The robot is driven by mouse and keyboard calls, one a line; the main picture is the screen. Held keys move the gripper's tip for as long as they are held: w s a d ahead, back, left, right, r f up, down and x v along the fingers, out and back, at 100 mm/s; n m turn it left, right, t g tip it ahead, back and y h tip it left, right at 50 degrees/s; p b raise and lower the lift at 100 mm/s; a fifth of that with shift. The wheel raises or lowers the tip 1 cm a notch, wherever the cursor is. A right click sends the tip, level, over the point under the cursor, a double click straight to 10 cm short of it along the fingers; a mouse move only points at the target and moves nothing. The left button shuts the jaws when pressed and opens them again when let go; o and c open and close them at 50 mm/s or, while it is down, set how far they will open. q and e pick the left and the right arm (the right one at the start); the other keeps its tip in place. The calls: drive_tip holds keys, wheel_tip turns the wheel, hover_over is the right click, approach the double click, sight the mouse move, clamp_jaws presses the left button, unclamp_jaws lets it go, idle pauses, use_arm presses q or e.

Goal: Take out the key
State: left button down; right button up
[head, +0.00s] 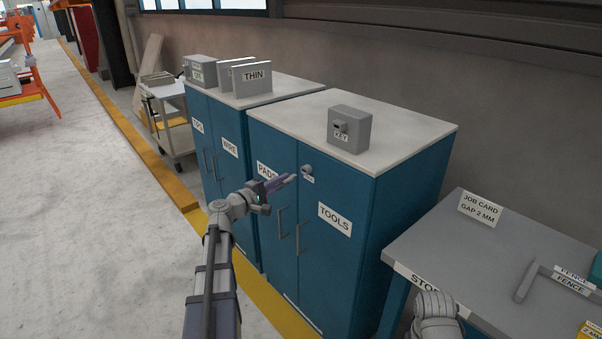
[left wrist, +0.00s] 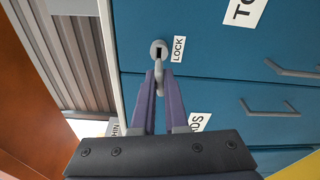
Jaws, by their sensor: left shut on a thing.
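My left gripper (head: 283,182) is in front of the blue cabinet marked TOOLS (head: 345,255), near its round grey lock (head: 307,169). In the left wrist view, the gripper (left wrist: 163,78) is shut on a small grey key (left wrist: 159,72). The key lies between the fingertips, right at the lock (left wrist: 158,46), whose dark slot shows beside a LOCK label. I cannot tell whether the key's tip is in the slot. The cabinet doors look shut. My right gripper is not in view.
Door handles (head: 282,222) stick out below the lock. A second blue cabinet (head: 228,150) adjoins on the left. A grey bench (head: 430,245) stands at right.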

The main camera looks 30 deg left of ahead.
use_arm(q)
drive_tip(key=v, duration=0.4)
drive_tip(key=d+r+p, duration=0.5)
drive_tip(key=r+p, duration=0.3)
drive_tip(key=d+r+p, duration=0.5)
drive_tip(key=r+p, duration=0.4)
drive_tip(key=shift+s+r, duration=0.25)
drive_tip(key=shift+s, duration=0.1)
drive_tip(key=shift+w+d+m, duration=0.35)
drive_tip(key=shift+w+d, duration=0.05)
drive_tip(key=shift+w, duration=0.5)
drive_tip(key=shift+w+d+m, duration=0.3)
drive_tip(key=shift+w+d, duration=0.05)
drive_tip(key=shift+w, duration=0.55)
drive_tip(key=shift+w+d+m, duration=0.35)
drive_tip(key=shift+w+d, duration=0.05)
drive_tip(key=shift+w, duration=0.45)
drive_tip(key=shift+x, duration=1.65)
drive_tip(key=c, duration=0.9)
unclamp_jaws()
drive_tip(key=shift+d, duration=0.2)
drive_tip(key=shift+o, duration=0.2)
